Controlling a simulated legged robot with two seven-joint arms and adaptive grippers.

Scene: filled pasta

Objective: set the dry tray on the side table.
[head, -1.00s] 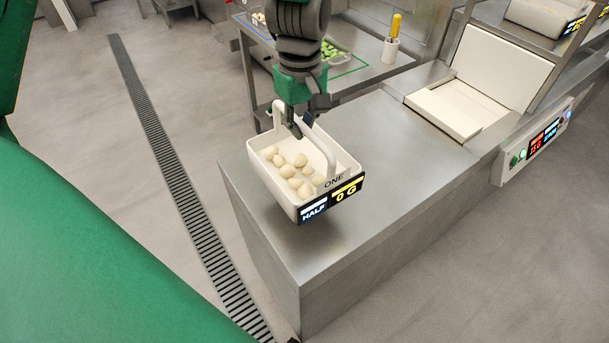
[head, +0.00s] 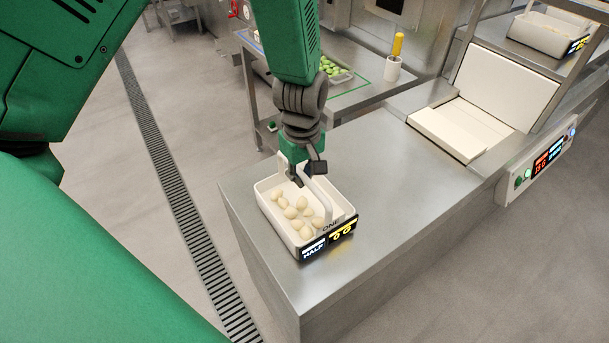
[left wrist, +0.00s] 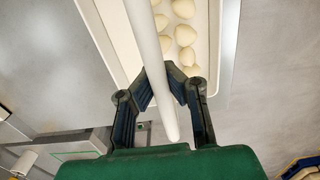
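A white tray (head: 266,204) with a tall handle holds several pale, round pieces and has black labels reading "ONE", "HALF" and a yellow figure. It is at the left end of the steel counter (head: 370,190); I cannot tell whether it touches the top. My left gripper (head: 297,180) is above it, shut on its handle. In the left wrist view, the fingers (left wrist: 160,85) close in on both sides of the handle (left wrist: 147,45). A lower steel table (head: 374,97), perhaps the side table, stands behind the counter. My right gripper is not in view.
The back table bears a tray of green pieces (head: 331,69) inside a green outline, and a white cup with a yellow-handled tool (head: 394,62). A white hinged unit (head: 462,127) is on the counter's right. A shelf (head: 530,62) rises beyond. The counter's middle is clear.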

